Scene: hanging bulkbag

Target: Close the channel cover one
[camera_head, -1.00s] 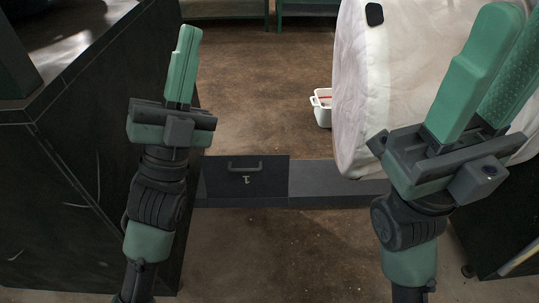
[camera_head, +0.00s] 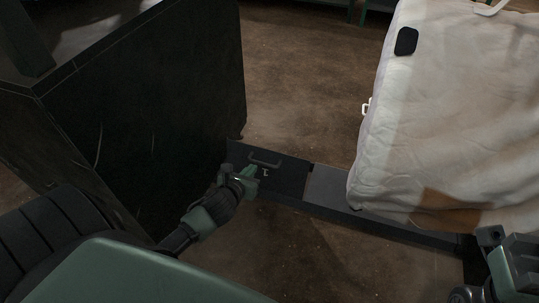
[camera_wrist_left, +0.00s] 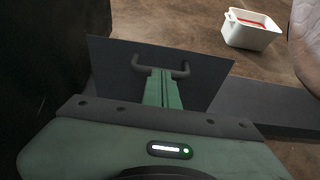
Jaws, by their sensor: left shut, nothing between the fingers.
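Channel cover one is a dark plate (camera_head: 283,175) with a bar handle (camera_head: 265,161) and a white "1". It sits at the left end of the low floor channel. In the left wrist view the cover (camera_wrist_left: 205,78) looks tilted up from the channel, with its handle (camera_wrist_left: 185,70) near the top edge. My left gripper (camera_head: 251,171) is shut and empty. My right gripper (camera_head: 508,258) is partly in view at the bottom right corner.
A dark cabinet-like block (camera_head: 170,110) stands just left of the cover. A large pale bulk bag (camera_head: 440,110) hangs over the channel's right part (camera_head: 335,190). A white bin (camera_wrist_left: 252,30) stands behind the channel. The floor (camera_head: 310,262) in front is clear.

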